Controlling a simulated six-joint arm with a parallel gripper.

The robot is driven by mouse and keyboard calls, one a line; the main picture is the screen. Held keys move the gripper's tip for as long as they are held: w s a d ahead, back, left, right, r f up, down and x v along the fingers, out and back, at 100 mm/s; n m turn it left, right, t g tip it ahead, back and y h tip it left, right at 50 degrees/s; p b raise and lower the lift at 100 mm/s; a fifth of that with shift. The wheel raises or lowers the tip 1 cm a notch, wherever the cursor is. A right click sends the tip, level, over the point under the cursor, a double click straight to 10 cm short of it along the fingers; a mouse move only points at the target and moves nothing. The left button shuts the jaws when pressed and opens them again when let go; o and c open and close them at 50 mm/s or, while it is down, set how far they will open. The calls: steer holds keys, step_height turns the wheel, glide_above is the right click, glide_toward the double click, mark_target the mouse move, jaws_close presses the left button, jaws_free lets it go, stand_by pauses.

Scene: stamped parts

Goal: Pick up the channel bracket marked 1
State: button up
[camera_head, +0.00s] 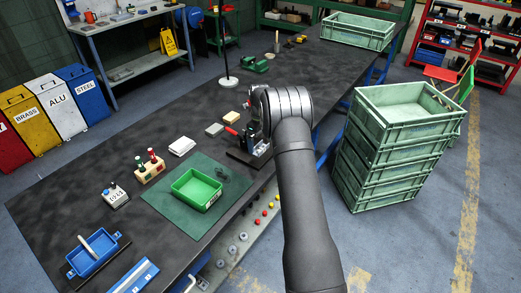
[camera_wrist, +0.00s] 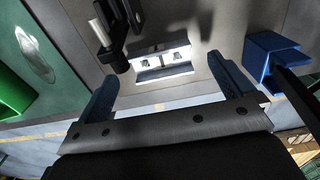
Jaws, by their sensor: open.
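My gripper (camera_wrist: 164,72) is open in the wrist view, with one blue finger on each side. A bright metal part (camera_wrist: 163,62) with small dark holes or marks shows between and just beyond the fingertips, apparently set in a grey fixture (camera_wrist: 195,95). It may be the channel bracket, but I cannot read a 1 on it. The fingers do not visibly hold it. In the head view my arm hides the gripper. The fixture (camera_head: 238,157) with a red-handled clamp (camera_head: 232,131) stands on the table beside it.
A dark post (camera_wrist: 108,42) stands close to the left finger, and a blue block (camera_wrist: 268,58) lies to the right. A green bin (camera_head: 190,178) sits on a green mat (camera_head: 165,215). Stacked green crates (camera_head: 385,160) stand right of the table. The table's (camera_head: 90,170) left side has clear room.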

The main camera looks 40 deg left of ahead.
mark_target(260, 148)
step_height(260, 148, down, 3)
steer(key=shift+r, duration=0.25)
steer(key=c, duration=1.2)
steer(key=shift+o, duration=0.2)
